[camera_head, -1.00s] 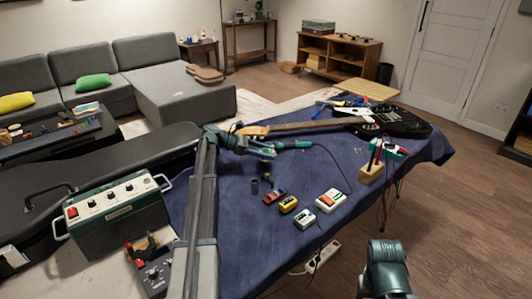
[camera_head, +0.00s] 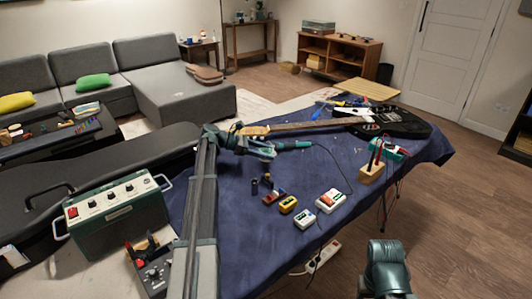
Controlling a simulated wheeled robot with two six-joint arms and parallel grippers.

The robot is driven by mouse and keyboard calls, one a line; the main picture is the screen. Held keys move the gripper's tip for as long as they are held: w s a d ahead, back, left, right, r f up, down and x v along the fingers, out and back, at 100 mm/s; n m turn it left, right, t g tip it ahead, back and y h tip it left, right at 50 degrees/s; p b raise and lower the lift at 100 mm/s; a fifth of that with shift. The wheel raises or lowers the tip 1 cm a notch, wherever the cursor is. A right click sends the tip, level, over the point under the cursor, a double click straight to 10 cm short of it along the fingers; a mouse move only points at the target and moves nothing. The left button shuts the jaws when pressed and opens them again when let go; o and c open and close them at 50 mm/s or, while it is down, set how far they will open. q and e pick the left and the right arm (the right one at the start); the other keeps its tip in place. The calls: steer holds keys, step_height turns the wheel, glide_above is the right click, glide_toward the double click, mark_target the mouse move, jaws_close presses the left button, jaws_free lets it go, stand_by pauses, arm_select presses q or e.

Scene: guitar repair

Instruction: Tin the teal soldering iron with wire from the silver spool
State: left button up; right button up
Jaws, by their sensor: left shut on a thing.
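The teal soldering iron (camera_head: 296,145) is at the far middle of the blue-covered table, its handle pointing right and its dark cable curving down to the right. My left gripper (camera_head: 270,150) is at the left end of the handle and is shut on the iron. The iron's tip is hidden or too small to make out. Two small dark cylinders (camera_head: 254,187) stand on the cloth just in front of the gripper. I cannot tell a silver spool for sure. My right gripper is out of view; only part of my right arm shows at the bottom right.
An electric guitar (camera_head: 390,122) lies behind the iron. Small coloured boxes (camera_head: 329,201) sit on the cloth in front. A wooden block with probes (camera_head: 371,173) stands right. A green amplifier-like box (camera_head: 118,212) and a guitar case (camera_head: 100,180) are left.

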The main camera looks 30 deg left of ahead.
arm_select(q)
steer(key=shift+f+b, duration=0.5)
steer(key=shift+f, duration=0.05)
stand_by(2.4)
steer(key=shift+r+p, duration=3.5)
steer(key=shift+r, duration=0.05)
